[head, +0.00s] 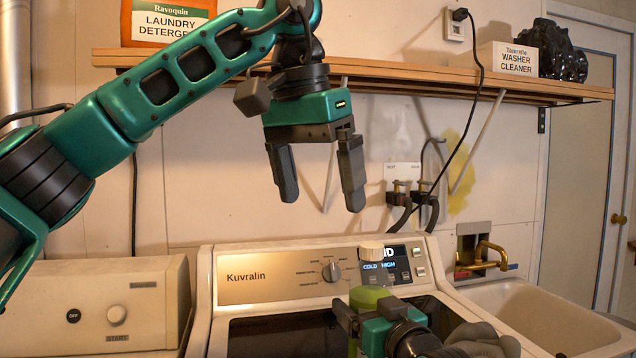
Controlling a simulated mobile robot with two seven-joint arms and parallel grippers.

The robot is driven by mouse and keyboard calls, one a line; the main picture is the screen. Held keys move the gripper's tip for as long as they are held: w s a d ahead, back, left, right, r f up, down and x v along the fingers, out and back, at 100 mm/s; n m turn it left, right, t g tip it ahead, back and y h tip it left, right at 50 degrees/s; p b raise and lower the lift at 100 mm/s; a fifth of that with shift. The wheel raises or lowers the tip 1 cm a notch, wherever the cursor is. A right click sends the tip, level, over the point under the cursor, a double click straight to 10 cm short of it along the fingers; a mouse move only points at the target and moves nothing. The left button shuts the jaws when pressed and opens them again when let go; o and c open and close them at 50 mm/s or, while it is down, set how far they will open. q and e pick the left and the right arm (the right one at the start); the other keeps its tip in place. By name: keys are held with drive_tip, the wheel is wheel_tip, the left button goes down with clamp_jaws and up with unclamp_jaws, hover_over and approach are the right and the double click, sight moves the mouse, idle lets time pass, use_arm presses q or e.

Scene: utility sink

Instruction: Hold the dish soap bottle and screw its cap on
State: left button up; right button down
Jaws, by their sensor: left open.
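My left gripper (320,199) is open and empty. It points down, with bare wall behind its fingers, above the washer's control panel. A green bottle (369,298), which I take for the dish soap, stands roughly upright at the lower middle. My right gripper (368,322) appears shut around the bottle's body, with its arm coming from the lower right. The bottle's lower part is mostly hidden.
The washer (270,274) has a raised panel with a knob and display. A dryer (90,290) stands at left, and a sink (545,312) with a brass faucet (485,262) at right. A shelf (430,76) with detergent (165,22) and washer cleaner (510,58) runs behind my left arm.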

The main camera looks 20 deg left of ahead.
unclamp_jaws()
drive_tip(key=v, duration=1.3)
